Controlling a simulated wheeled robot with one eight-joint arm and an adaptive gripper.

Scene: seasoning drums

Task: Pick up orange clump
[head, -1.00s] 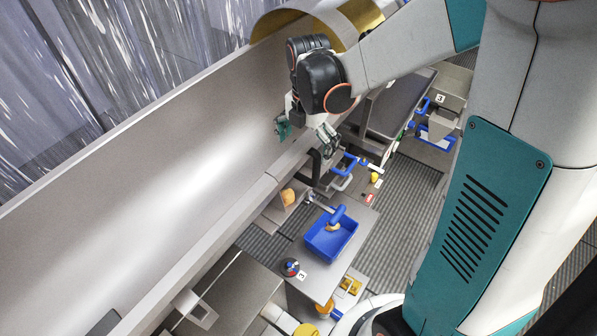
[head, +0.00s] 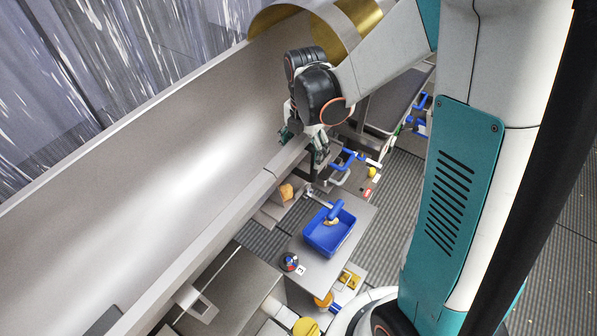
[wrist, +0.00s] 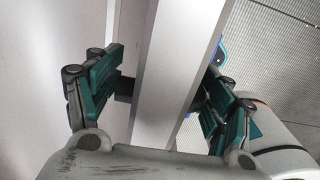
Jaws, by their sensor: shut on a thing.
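My gripper (head: 303,146) is at the rim of the long grey metal trough. In the wrist view, its green-padded fingers (wrist: 163,92) are on either side of the trough's grey rim rail (wrist: 176,70) and shut on it. No orange clump shows between the fingers. An orange-tan lump (head: 286,192) sits on a small grey ledge below the rim, apart from my gripper. A smaller tan piece (head: 332,221) lies in the blue bin (head: 322,243). I cannot tell for certain which is the orange clump.
The grey trough (head: 150,190) slopes along the left and looks empty. Ribbed floor (head: 392,205) shows at right.

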